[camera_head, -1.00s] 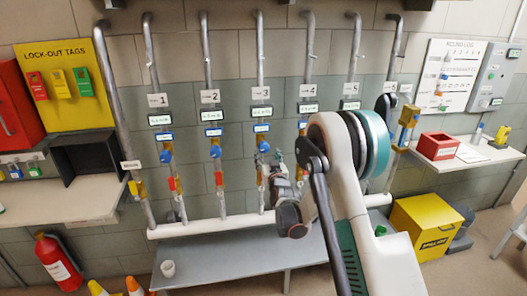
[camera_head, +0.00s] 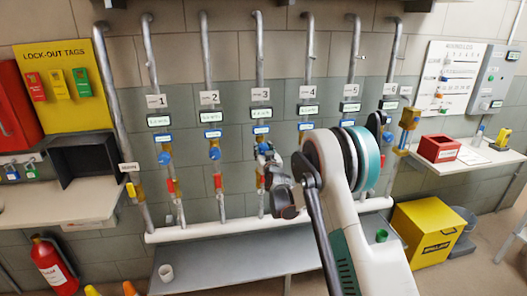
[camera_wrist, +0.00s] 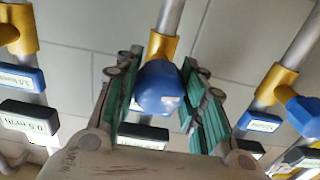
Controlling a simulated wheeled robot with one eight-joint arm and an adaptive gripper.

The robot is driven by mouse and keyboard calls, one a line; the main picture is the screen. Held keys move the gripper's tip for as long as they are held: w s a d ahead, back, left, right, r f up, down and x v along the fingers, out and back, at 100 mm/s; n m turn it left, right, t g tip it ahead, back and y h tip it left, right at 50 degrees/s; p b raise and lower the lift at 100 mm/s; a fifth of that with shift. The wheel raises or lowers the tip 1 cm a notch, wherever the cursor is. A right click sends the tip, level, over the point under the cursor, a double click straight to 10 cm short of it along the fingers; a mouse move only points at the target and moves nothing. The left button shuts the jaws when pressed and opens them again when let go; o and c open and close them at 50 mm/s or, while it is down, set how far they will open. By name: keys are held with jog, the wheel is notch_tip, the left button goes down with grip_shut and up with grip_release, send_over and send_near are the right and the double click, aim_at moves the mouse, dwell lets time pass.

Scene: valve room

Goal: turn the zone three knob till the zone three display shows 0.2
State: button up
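The zone three pipe stands under the "3" plate (camera_head: 260,94). Its display (camera_head: 261,114) shows digits too small to read. In the wrist view that display (camera_wrist: 142,131) is partly hidden behind my gripper. The blue zone three knob (camera_wrist: 160,88) is on a brass valve body, in the middle of the wrist view. My gripper (camera_wrist: 158,82) is open, with one green-padded finger on each side of the knob. I cannot tell whether the pads touch it. In the head view my gripper (camera_head: 266,157) is at the knob and hides most of it.
Neighbouring pipes carry similar blue knobs, such as zone two's (camera_head: 214,153). In the wrist view a neighbouring knob (camera_wrist: 302,113) is at right and a display (camera_wrist: 30,118) at left.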

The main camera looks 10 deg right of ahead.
jog(key=shift+c, duration=1.3)
jog(key=m, duration=0.8)
jog(key=shift+m, duration=0.4)
jog(key=o, duration=1.1)
